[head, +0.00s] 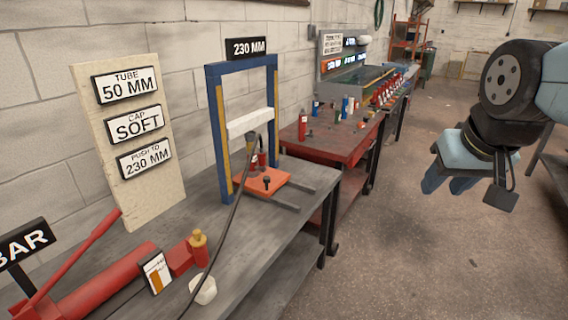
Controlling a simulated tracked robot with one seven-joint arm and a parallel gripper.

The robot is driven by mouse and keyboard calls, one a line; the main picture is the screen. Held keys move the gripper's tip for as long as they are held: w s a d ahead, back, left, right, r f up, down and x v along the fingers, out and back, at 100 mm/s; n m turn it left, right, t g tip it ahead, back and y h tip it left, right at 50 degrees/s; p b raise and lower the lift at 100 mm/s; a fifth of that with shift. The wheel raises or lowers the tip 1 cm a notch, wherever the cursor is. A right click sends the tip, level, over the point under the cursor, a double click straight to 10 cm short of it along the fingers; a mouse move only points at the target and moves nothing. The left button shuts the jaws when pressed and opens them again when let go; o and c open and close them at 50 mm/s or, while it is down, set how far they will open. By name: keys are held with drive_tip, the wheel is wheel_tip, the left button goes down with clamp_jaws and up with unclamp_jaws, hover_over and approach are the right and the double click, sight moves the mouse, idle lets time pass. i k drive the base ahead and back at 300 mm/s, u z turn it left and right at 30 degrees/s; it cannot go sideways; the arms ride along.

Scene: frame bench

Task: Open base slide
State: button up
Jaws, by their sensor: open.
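A blue press frame (219,130) stands on the grey bench with a white crossbar (250,122) across it. At its foot is an orange base slide (279,178) with a small black knob (267,183) on top. The slide sits between the frame's uprights, at the rear of two grey rails (313,178) whose front parts are bare. A red-and-black part behind the slide is partly hidden by a dark hose. My gripper (449,184) is open and empty, hanging over the floor at the right, well away from the slide.
A red hand pump (105,282) with a raised lever lies at the bench's front left, beside a white block (203,289). Its dark hose (228,222) rises to the frame. A sign board (120,192) stands behind. A red table (330,143) holds small parts. The floor aisle is clear.

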sight(260, 173)
drive_tip(key=u, duration=0.2)
drive_tip(key=i, duration=0.85)
drive_tip(key=u, duration=0.65)
